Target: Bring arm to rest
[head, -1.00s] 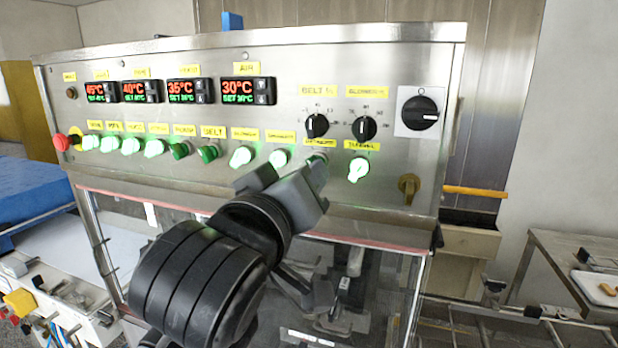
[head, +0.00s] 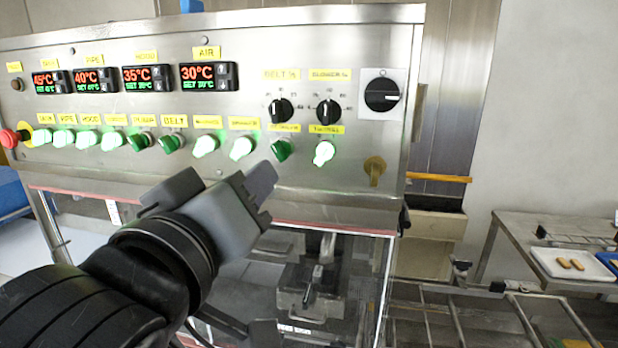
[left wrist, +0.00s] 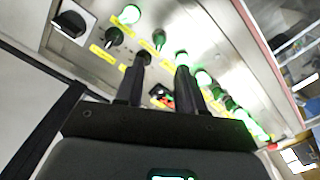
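My left gripper (head: 225,183) is in front of the lower edge of a steel control panel (head: 345,190). Its two fingers stand apart with nothing between them. It looks clear of the buttons in the head view. In the left wrist view the same open fingers (left wrist: 162,66) point toward the panel's row of buttons. My right gripper is in neither view.
The panel carries temperature displays (head: 209,76), a row of green buttons, some lit, a red stop button (head: 9,138), and black knobs (head: 328,112). Below is a clear window. A table with a white tray (head: 545,262) stands at right, beyond a rail frame.

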